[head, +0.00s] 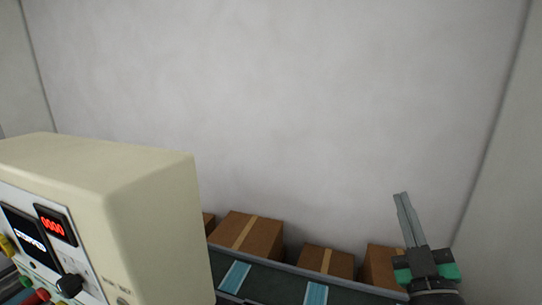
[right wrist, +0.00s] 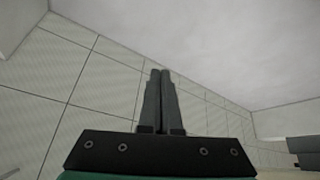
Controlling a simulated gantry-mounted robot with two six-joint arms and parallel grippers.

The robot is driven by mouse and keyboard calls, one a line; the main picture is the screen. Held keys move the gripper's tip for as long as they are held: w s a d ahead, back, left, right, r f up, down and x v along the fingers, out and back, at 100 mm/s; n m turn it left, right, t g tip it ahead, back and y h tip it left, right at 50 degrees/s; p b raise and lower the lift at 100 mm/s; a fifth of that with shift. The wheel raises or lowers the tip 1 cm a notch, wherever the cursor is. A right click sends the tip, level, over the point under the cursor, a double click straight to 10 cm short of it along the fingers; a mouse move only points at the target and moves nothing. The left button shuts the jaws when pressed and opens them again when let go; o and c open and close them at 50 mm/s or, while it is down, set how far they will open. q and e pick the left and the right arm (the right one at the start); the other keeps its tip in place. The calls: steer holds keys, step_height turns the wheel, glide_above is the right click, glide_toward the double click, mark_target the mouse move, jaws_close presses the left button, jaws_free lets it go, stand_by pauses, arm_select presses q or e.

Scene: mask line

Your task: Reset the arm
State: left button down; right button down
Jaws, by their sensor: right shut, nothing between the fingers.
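My right gripper (head: 401,196) is at the lower right of the head view, raised with its fingers pointing up in front of the boxes and wall. Its two grey fingers are together and hold nothing. In the right wrist view the gripper (right wrist: 160,72) is also shut, with tiled floor and pale wall beyond it. My left gripper is not in view.
A cream machine (head: 120,180) with a red display and knobs fills the lower left. A dark conveyor (head: 268,283) carries blue masks (head: 235,276). Cardboard boxes (head: 247,236) stand behind it along the wall. The air above the boxes is clear.

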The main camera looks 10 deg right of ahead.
steer(key=s+a+r+m+t+y, duration=0.1)
steer(key=s+a+r+t+y, duration=0.1)
steer(key=s+a+r+y, duration=0.2)
steer(key=s+a+r+m+t+y, duration=0.1)
steer(key=s+a+r+t+y, duration=0.2)
steer(key=s+a+r, duration=0.5)
step_height(320, 180, up, 5)
steer(key=s+y, duration=0.1)
steer(key=s, duration=0.1)
steer(key=shift+s+a+r+m+p, duration=0.2)
steer(key=shift+s+a+m+p, duration=0.1)
steer(key=shift+s+m+p, duration=0.1)
